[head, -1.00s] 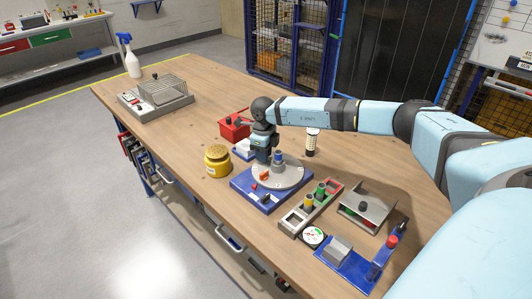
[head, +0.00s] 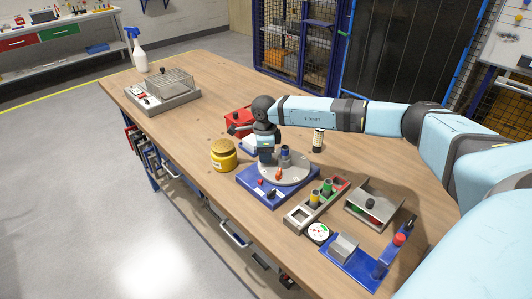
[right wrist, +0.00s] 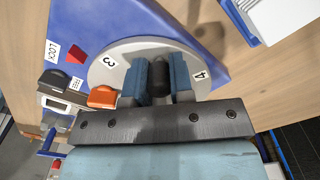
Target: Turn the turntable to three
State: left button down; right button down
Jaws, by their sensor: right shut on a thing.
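The turntable is a pale grey disc (head: 297,172) on a blue base (head: 262,193). In the right wrist view, the disc (right wrist: 108,78) shows the numbers 3 and 4, with 3 at upper left and 4 at right. An orange piece (right wrist: 102,97) sits on the disc; it also shows in the head view (head: 278,174). My right gripper (head: 266,158) reaches down over the disc's far left part. In the right wrist view, its fingers (right wrist: 160,82) are shut on a dark upright post (right wrist: 159,75). My left gripper is out of view.
A red block and a LOCK label (right wrist: 52,50) are on the base. A yellow jar (head: 223,156) stands left of it, a red box (head: 238,121) behind. A grey tray with coloured pegs (head: 305,213) is close at the right. The table's left part is mostly clear.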

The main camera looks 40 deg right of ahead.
jog(key=shift+s+a+n+b, duration=0.15)
jog(key=shift+s+a+n, duration=0.15)
jog(key=shift+n, duration=0.45)
jog(key=shift+s+a+n+b, duration=0.2)
jog(key=shift+a+n, duration=0.15)
jog(key=shift+n, duration=0.4)
jog(key=shift+s+a, duration=0.1)
jog(key=c, duration=1)
grip_release()
notch_tip(320, 180, up, 14)
